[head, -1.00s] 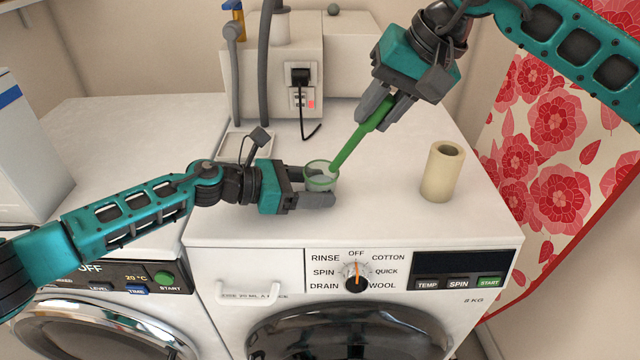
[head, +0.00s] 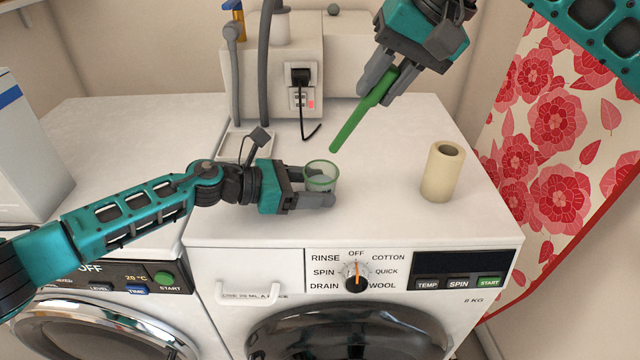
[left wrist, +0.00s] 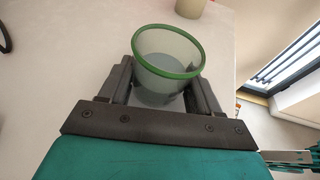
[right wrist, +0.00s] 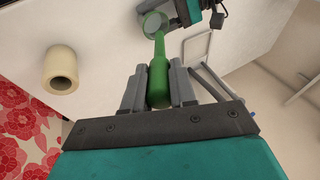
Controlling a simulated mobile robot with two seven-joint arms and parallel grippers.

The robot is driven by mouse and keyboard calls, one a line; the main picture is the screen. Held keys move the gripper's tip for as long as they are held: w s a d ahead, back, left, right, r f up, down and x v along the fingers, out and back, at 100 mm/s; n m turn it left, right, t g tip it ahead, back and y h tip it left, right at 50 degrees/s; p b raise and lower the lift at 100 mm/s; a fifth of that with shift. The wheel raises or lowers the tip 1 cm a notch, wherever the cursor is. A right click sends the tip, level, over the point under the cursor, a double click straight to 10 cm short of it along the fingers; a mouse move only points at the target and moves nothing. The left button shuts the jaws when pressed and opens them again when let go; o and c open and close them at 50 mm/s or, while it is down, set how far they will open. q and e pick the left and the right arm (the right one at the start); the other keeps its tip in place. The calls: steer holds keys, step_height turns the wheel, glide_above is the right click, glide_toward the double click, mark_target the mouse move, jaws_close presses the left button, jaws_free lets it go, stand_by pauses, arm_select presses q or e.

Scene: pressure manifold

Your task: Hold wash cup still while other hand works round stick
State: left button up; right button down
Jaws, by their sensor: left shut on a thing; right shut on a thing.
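The wash cup (head: 321,172) is clear with a green rim and stands on the white washer top. It also shows in the left wrist view (left wrist: 168,52), between the two fingers. My left gripper (head: 318,188) is shut on the cup from its left side. The green stick (head: 358,119) is in my right gripper (head: 381,90), which is shut on its thicker upper end. The stick slants down and left, its lower tip above and to the right of the cup's rim, apart from it. In the right wrist view the stick (right wrist: 159,75) points towards the cup (right wrist: 154,23).
A beige hollow cylinder (head: 443,171) stands to the right on the washer top. Behind is a white box with a socket and black plug (head: 301,76), beside grey hoses. A shallow white tray (head: 232,148) lies behind my left gripper. A red floral curtain (head: 560,120) hangs at right.

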arm_select(q)
steer(key=o, duration=0.9)
steer(key=shift+a, duration=0.1)
steer(key=v, duration=1.2)
steer(key=shift+s, duration=0.1)
steer(key=shift+s, duration=0.1)
arm_select(e)
steer(key=shift+s, duration=0.1)
